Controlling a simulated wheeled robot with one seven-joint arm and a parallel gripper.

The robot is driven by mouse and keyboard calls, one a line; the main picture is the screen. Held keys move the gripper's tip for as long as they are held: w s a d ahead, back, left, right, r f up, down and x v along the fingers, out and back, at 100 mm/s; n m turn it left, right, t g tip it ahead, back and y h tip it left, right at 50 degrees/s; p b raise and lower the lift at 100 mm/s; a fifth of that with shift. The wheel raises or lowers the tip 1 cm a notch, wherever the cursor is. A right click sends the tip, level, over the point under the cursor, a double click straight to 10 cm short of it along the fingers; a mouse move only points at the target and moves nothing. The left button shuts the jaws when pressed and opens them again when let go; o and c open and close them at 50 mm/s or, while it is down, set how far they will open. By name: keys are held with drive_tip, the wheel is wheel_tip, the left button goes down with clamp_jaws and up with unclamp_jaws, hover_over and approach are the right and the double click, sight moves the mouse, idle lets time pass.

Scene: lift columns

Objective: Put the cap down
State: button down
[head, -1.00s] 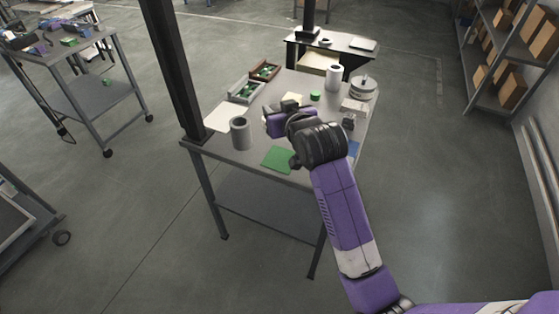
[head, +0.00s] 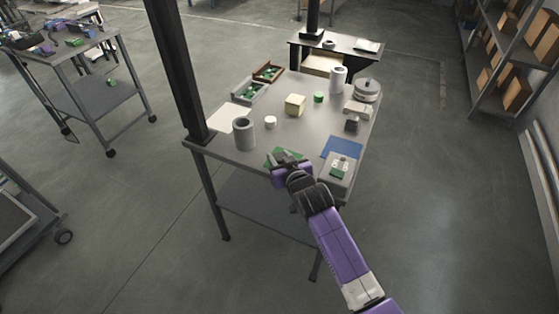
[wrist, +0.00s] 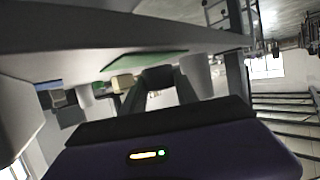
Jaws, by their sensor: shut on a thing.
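My gripper (head: 286,158) is low over the green mat (head: 296,152) at the near edge of the table. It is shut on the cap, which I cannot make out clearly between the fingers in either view. Whether the cap touches the mat is hidden. In the wrist view the dark gripper body (wrist: 165,135) fills the lower part, and the green mat (wrist: 145,60) shows nearly edge-on beyond it.
A grey cylinder (head: 244,134) stands left of my gripper, with a small white cylinder (head: 270,122) behind. A blue mat (head: 342,147) and a grey box with green (head: 338,170) are to the right. A beige block (head: 295,104) stands farther back. The table's middle is mostly clear.

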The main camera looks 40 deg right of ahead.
drive_tip(key=shift+f, duration=0.5)
drive_tip(key=c, duration=0.9)
unclamp_jaws()
drive_tip(key=shift+f, duration=0.1)
drive_tip(key=shift+r, duration=0.2)
drive_tip(key=v, duration=1.2)
